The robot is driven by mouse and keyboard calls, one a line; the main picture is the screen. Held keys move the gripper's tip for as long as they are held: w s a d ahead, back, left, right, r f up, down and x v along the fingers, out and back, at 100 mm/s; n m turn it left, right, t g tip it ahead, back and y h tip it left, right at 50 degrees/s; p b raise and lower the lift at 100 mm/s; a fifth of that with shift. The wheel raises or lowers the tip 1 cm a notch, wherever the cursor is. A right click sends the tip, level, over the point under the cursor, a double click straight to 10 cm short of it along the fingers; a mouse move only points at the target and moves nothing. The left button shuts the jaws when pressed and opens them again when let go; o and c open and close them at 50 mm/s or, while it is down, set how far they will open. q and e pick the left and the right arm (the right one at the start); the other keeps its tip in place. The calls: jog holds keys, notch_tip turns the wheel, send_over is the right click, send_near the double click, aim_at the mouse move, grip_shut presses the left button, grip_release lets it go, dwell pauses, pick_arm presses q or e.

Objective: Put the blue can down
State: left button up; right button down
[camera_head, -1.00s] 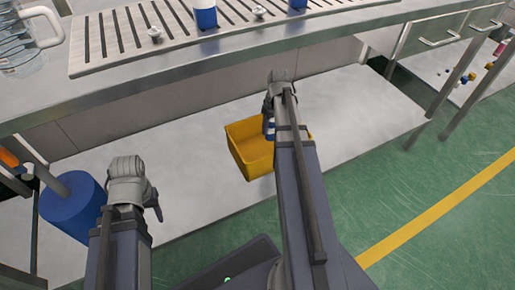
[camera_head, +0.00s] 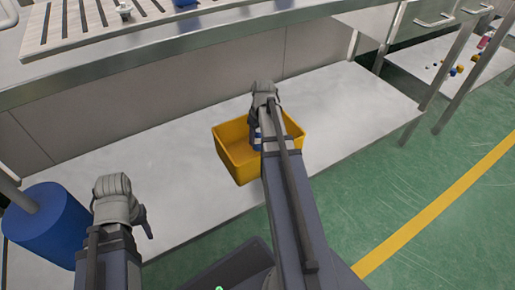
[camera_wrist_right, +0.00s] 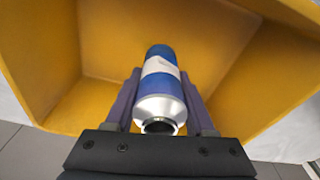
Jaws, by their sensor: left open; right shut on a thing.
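The blue can (camera_wrist_right: 160,85), blue with a white band and a silver open top, is between the fingers of my right gripper (camera_wrist_right: 160,100) in the right wrist view. My right gripper is shut on it, inside the yellow bin (camera_wrist_right: 95,55). In the head view the bin (camera_head: 228,160) stands on the lower shelf, and a small part of the can (camera_head: 259,138) shows beside my right gripper (camera_head: 259,122). I cannot tell whether the can touches the bin floor. My left gripper (camera_head: 147,228) is open and empty at the lower left, apart from the bin.
The lower white shelf (camera_head: 350,120) is clear around the bin. The steel bench (camera_head: 200,50) with a slatted board (camera_head: 80,22) overhangs behind it. A blue cylinder (camera_head: 50,225) stands at the left. A second shelf with small coloured items (camera_head: 455,70) is at the upper right.

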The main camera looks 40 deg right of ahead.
aim_at(258, 143)
pick_arm(q)
jog(key=shift+f+b, duration=1.8)
pick_arm(e)
jog(key=shift+f, duration=1.8)
pick_arm(q)
jog(key=shift+f, duration=0.1)
pick_arm(e)
jog(key=shift+f, duration=0.15)
pick_arm(q)
jog(key=shift+f, duration=0.15)
pick_arm(e)
jog(key=shift+f, duration=0.15)
jog(key=shift+c, duration=1.3)
grip_release()
pick_arm(q)
jog(key=shift+r, duration=0.2)
pick_arm(e)
jog(key=shift+r, duration=0.2)
jog(key=r+p, duration=0.4)
jog(key=s+r+p, duration=0.1)
jog(key=r+p, duration=0.7)
jog(key=shift+s+d+r, duration=0.1)
jog(key=shift+s, duration=0.15)
pick_arm(q)
notch_tip(258, 143, up, 12)
